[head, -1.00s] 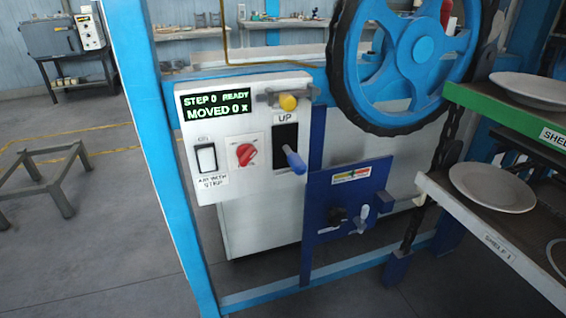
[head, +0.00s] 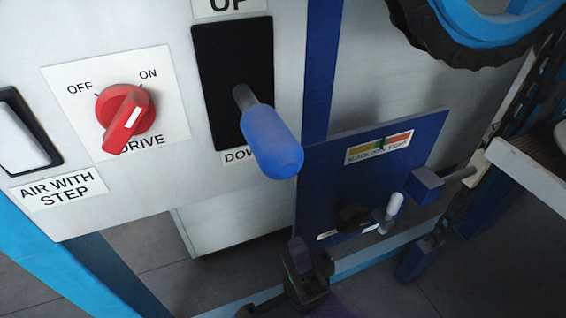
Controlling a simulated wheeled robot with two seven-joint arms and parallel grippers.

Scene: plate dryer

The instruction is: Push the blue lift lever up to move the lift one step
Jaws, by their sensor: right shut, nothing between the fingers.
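The blue lift lever (head: 270,142) sticks out from a black slot (head: 222,52) in the white control panel. Its metal stem leaves the slot around its middle, and the blue grip hangs out toward me in front of the lower right edge. "UP" is partly cut off above the slot; "DOWN" below is partly covered by the grip. My right gripper (head: 310,264) is dark and shut with nothing in it. It shows below the lever at the bottom of the view, apart from it. My left gripper is not in view.
A red drive knob (head: 126,116) with its white mark toward ON and a white rocker switch (head: 25,140) are left of the lever. A dark blue plate (head: 340,185) with a small white-tipped lever (head: 394,206) stands lower right. A shelf edge (head: 540,180) is at right.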

